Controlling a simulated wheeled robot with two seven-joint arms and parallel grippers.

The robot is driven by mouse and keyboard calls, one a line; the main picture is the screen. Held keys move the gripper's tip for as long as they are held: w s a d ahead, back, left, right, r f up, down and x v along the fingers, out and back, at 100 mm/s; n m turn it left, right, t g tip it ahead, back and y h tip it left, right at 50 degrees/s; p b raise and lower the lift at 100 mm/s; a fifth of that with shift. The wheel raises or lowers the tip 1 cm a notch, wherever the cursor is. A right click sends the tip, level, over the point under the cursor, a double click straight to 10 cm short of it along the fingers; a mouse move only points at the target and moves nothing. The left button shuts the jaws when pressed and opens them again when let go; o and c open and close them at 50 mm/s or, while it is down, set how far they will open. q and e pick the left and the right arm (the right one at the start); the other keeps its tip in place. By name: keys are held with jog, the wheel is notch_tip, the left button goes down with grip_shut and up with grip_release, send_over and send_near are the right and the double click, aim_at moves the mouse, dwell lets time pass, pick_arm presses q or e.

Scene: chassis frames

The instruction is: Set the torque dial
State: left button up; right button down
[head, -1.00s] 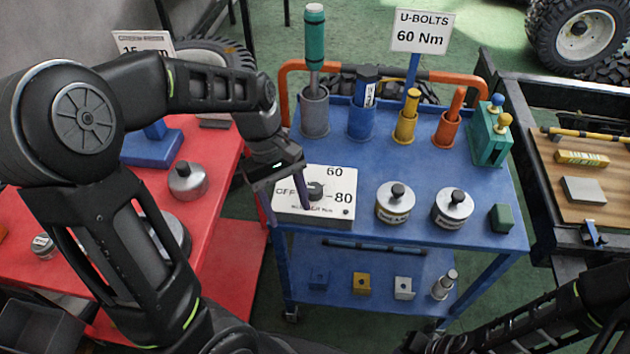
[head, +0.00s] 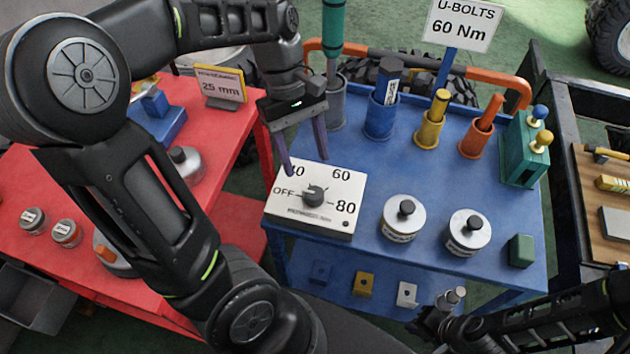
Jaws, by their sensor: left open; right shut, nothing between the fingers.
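The torque dial is a dark round knob (head: 315,195) on a white box (head: 308,218) at the front left of the blue cart top. Its face reads OFF, 40, 60 and 80; I cannot tell for sure which mark the knob points to. A sign (head: 462,24) behind it reads "U-BOLTS 60 Nm". My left gripper (head: 305,166) is open and empty. Its fingers hang over the box's far part, behind the knob and apart from it. My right gripper (head: 428,318) is shut and empty, low at the cart's front, partly lost against dark parts.
Two silver knobbed weights (head: 403,220) and a green block (head: 520,250) stand right of the box. Several holders with tools (head: 381,118) line the back, with a teal box (head: 524,150) at right. A red table (head: 60,185) is at left, a dark-framed bench (head: 600,225) at right.

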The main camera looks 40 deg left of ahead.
aim_at(314, 192)
pick_arm(q)
jog(key=shift+x, duration=3.95)
grip_shut()
